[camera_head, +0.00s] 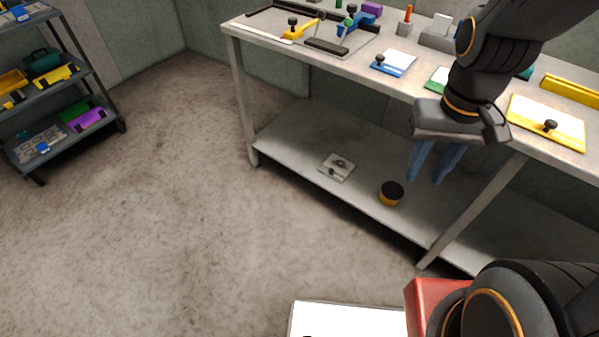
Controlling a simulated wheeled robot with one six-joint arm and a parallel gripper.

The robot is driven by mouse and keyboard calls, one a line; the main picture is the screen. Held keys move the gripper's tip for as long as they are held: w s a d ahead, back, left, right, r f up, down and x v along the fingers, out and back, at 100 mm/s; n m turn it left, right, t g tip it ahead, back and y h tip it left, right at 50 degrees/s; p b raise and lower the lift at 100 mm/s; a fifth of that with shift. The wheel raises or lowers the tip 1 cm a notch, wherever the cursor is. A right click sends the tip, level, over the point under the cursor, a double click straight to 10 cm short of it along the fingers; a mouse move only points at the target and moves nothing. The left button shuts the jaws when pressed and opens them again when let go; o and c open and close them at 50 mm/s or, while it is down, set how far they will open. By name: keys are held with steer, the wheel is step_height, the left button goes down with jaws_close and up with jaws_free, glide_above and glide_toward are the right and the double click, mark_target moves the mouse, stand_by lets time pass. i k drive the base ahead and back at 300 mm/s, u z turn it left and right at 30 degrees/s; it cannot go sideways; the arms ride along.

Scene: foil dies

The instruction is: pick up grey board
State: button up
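A black and yellow tub (390,194) stands on the lower shelf (300,135), between board and gripper in the picture. The bench top (345,68) above holds a blue-edged board (397,60), a yellow board (540,112) and tools. A rack (60,115) stands left; the floor (190,220) is clear.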

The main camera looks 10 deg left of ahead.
mark_target(336, 167)
steer(key=u, duration=0.25)
steer(key=k, duration=0.5)
steer(key=u, duration=1.7)
steer(key=i, duration=1.35)
steer(key=z, duration=2.35)
